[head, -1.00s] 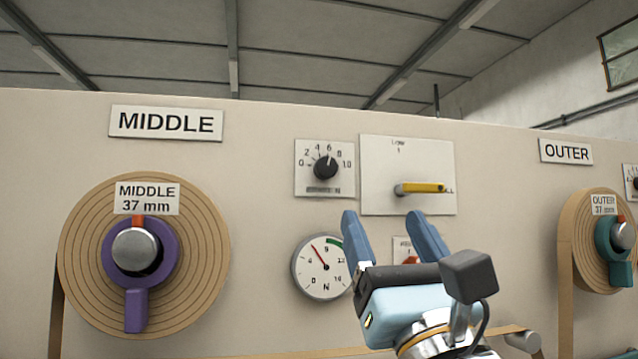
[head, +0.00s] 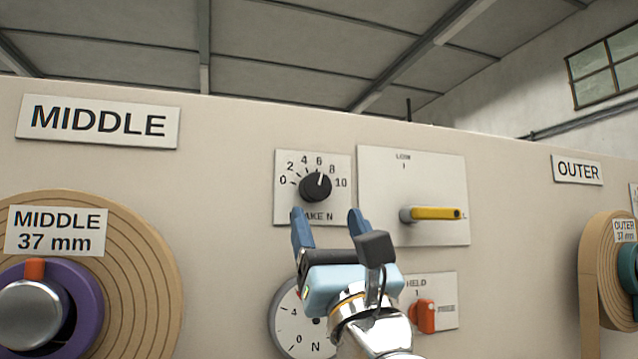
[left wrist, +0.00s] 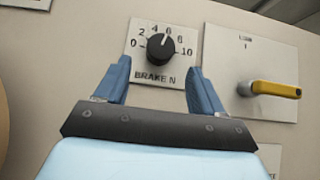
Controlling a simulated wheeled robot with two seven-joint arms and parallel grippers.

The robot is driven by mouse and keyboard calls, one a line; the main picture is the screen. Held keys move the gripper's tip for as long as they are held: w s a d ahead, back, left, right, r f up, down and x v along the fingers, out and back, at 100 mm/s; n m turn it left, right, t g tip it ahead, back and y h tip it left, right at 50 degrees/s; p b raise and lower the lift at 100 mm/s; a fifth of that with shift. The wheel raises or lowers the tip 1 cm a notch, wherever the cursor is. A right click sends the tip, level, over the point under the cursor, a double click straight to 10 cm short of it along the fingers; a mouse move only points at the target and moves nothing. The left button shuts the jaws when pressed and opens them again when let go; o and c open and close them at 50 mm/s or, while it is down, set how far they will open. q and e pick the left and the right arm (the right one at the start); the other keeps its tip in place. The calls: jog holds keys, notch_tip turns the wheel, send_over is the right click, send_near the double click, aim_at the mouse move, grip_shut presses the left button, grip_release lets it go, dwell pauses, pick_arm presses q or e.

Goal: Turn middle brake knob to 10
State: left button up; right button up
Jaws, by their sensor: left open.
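The middle brake knob (head: 315,187) is a black round dial on a white plate marked 0 to 10 and BRAKE N. It also shows in the left wrist view (left wrist: 160,50). Its white pointer line stands near 6, slightly right of straight up. My left gripper (head: 329,218) is open, with two blue fingers spread just below the knob in the head view. In the left wrist view the fingers (left wrist: 158,80) stand to either side below the knob, with nothing between them. The fingers appear apart from the knob. My right gripper is not in view.
A yellow lever (head: 437,214) sits on a white plate right of the knob. Below are a round gauge (head: 297,325), partly hidden by my gripper, and a red-orange HELD switch (head: 422,316). The MIDDLE roll (head: 130,260) stands at left, the OUTER roll (head: 595,270) at right.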

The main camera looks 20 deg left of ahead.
aim_at(318, 196)
pick_arm(q)
jog(key=p+x, duration=0.1)
jog(key=x, duration=0.4)
jog(key=shift+w+a+r+p, duration=0.15)
jog(key=shift+r+p, duration=0.1)
jog(key=shift+p, duration=0.15)
